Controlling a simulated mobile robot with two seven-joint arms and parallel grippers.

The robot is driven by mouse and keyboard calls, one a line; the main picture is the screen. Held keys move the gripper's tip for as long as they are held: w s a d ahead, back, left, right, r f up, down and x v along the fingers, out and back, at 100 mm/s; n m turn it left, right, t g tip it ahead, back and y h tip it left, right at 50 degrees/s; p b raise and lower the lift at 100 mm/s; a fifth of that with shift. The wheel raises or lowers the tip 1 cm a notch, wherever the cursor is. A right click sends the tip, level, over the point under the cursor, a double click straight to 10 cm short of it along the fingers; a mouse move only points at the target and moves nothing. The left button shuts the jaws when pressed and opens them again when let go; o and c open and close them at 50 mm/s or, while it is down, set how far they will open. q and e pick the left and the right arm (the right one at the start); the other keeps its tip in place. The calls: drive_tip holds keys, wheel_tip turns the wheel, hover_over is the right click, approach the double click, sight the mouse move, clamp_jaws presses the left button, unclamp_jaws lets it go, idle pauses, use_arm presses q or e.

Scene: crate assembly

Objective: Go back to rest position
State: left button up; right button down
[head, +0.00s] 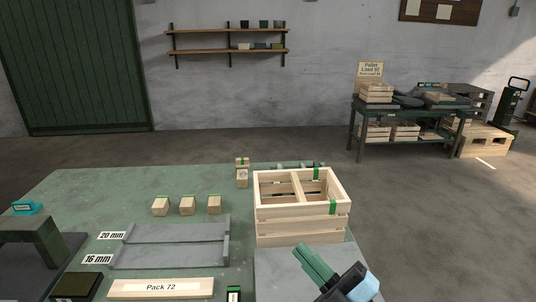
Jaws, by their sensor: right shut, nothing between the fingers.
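My right gripper (313,258) comes in from the bottom right, over the grey plate (275,268) in front of the crate. Its green fingers are shut with nothing between them, and they appear apart from the crate. The wooden slatted crate (300,228) stands upright at the table's right side. It has a middle divider and green marks on its rim and front. My left gripper is not in view.
Wooden blocks (187,205) stand on the green table (90,190) behind grey rails labelled 20 mm and 16 mm (165,258). A "Pack 72" board (160,288) lies in front. A dark fixture (30,240) stands left. A loaded workbench (410,108) is at the back right.

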drive_tip(key=s+d+f+m+g+h, duration=0.2)
drive_tip(key=d+f+m+h, duration=1.1)
drive_tip(key=f+m+h, duration=0.25)
drive_tip(key=s+d+f+m+g, duration=0.1)
drive_tip(key=s+d+f+g, duration=0.1)
drive_tip(key=s+f+g, duration=0.75)
drive_tip(key=s+d+f+m+g, duration=0.1)
drive_tip(key=s+f+m+g, duration=0.3)
drive_tip(key=s, duration=1)
drive_tip(key=w+a+f+n+t+y, duration=0.2)
drive_tip(key=w+f+t, duration=0.4)
drive_tip(key=f+t, duration=0.2)
drive_tip(key=shift+w+f+t, duration=0.3)
drive_tip(key=shift+f+t, duration=0.05)
drive_tip(key=shift+f, duration=0.95)
drive_tip(key=shift+s, duration=0.15)
